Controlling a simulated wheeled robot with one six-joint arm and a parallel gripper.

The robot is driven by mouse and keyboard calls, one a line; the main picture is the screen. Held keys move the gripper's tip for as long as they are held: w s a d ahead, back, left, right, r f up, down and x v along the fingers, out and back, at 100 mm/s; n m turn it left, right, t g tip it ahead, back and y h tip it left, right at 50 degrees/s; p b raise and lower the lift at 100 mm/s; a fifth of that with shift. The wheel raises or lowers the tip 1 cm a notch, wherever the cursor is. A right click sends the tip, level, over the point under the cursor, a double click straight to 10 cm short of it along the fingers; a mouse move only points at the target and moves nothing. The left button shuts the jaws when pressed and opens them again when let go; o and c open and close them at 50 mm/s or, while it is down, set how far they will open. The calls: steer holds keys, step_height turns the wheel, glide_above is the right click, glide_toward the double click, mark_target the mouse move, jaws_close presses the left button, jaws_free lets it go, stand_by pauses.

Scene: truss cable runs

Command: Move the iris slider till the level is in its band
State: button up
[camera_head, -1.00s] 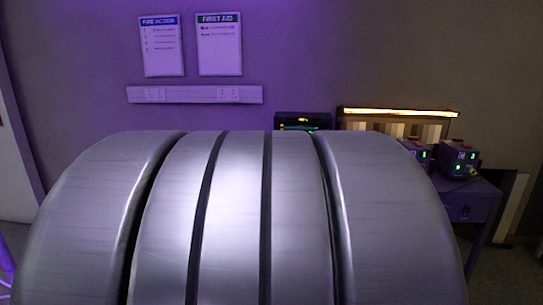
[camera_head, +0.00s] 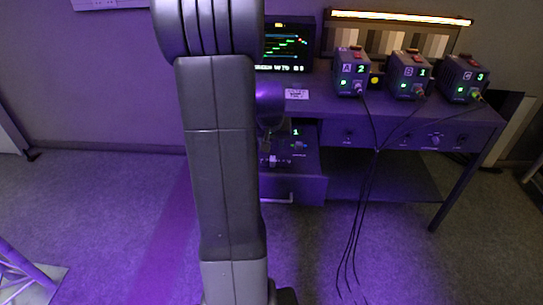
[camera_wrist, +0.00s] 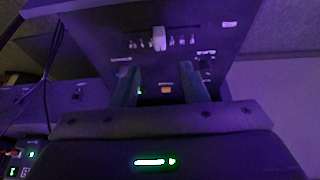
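A pale slider knob (camera_wrist: 159,38) stands in a slot on a dark panel (camera_wrist: 205,14) in the wrist view, with small marks on both sides of it. In the head view the panel is in an open drawer (camera_head: 290,186) under the desk, and the slider (camera_head: 272,160) shows small there. Its label is too small to read. My gripper (camera_wrist: 160,68) is open, its two fingers apart and empty, short of the knob and roughly lined up with it.
Boxes A (camera_head: 351,72), B (camera_head: 408,75) and C (camera_head: 463,79) stand on the desk (camera_head: 320,104), showing 2, 1 and 3. Cables hang from them to the floor. A lit strip chart (camera_head: 395,40) stands behind.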

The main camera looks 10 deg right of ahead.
mark_target(273, 159)
steer(key=x, duration=1.1)
steer(key=shift+f+b, duration=0.1)
steer(key=shift+b, duration=0.25)
jaws_close()
